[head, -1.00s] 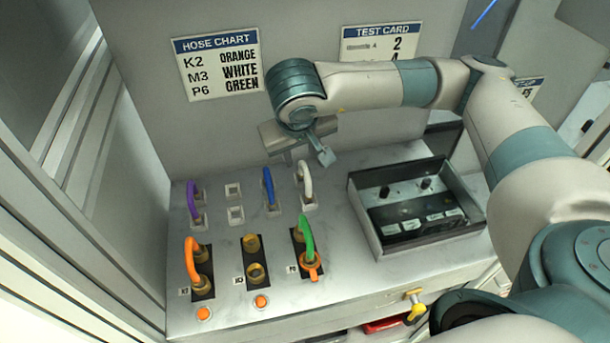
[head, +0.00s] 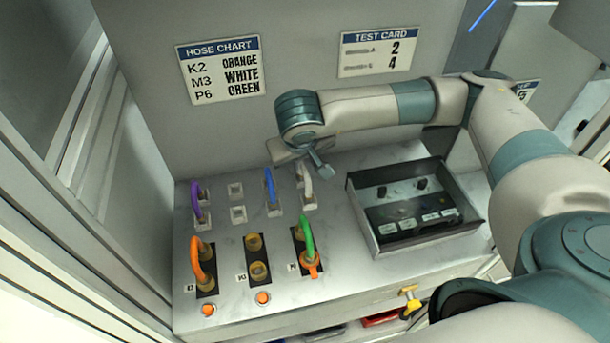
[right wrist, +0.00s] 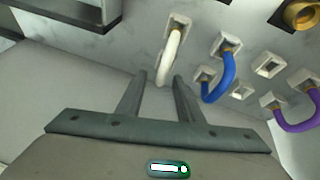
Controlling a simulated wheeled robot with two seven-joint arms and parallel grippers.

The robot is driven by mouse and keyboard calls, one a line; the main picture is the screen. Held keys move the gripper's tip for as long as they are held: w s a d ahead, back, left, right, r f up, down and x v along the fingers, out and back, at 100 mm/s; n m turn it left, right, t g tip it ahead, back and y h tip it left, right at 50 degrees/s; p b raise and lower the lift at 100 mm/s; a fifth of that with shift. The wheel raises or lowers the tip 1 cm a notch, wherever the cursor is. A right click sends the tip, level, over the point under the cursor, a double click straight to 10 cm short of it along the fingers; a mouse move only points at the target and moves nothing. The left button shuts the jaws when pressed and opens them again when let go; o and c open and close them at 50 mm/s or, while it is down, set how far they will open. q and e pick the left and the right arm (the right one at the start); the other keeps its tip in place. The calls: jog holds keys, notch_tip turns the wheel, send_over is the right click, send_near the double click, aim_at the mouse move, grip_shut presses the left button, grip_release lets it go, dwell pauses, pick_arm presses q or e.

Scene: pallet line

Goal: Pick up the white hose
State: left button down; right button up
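The white hose (head: 307,189) is a short loop plugged into the rear right sockets of the sloped panel, beside the blue hose (head: 269,188). My right gripper (head: 308,166) is just above and behind it and partly covers its top. In the right wrist view, the white hose (right wrist: 171,55) hangs from its socket, and its bend shows between the tips of my right gripper (right wrist: 161,78). The fingers are open, with a gap on both sides of the hose. The blue hose (right wrist: 220,85) is just right of the right finger there. My left gripper is out of view.
A purple hose (head: 197,204) is at the rear left. An orange hose (head: 200,262) and a green hose (head: 307,236) are in front, with empty brass ports (head: 258,270) between them. A dark open box (head: 380,240) stands to the right. The wall carries a hose chart (head: 219,70).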

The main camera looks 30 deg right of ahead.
jog(key=shift+c, duration=0.2)
grip_shut()
dwell(0.3)
jog(key=shift+r+b, duration=0.35)
jog(key=shift+r, duration=0.15)
notch_tip(320, 180, up, 9)
jog(key=b, duration=0.3)
